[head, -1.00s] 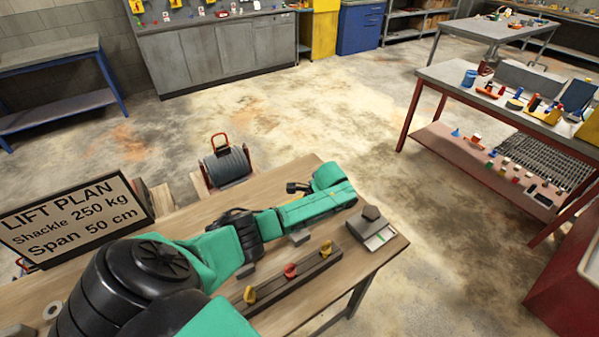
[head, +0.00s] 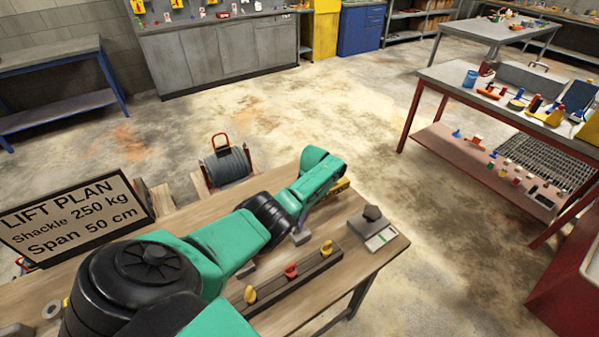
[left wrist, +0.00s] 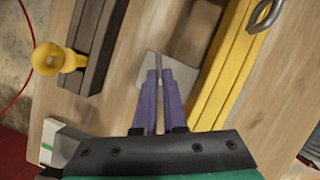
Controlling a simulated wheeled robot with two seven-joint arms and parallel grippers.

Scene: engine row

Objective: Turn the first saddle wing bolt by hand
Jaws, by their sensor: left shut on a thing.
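My left gripper (head: 302,222) points down over the wooden bench, above a small grey block (head: 301,238). In the left wrist view its purple fingers (left wrist: 159,78) are closed on a thin grey upright piece (left wrist: 158,62), which looks like the wing of a wing bolt. A flat grey plate (left wrist: 148,66) lies below the fingertips. The bolt's lower part is hidden by the fingers. A yellow beam (left wrist: 222,72) runs close to the right of the fingers; its end (head: 341,186) shows past my arm in the head view. My right gripper is not in view.
A dark rail (head: 290,280) with yellow and red eye pieces lies along the bench's near side. A grey block with a dark knob (head: 372,222) stands at the right end. A LIFT PLAN sign (head: 75,207) stands at left. A cable reel (head: 226,163) is beyond the bench.

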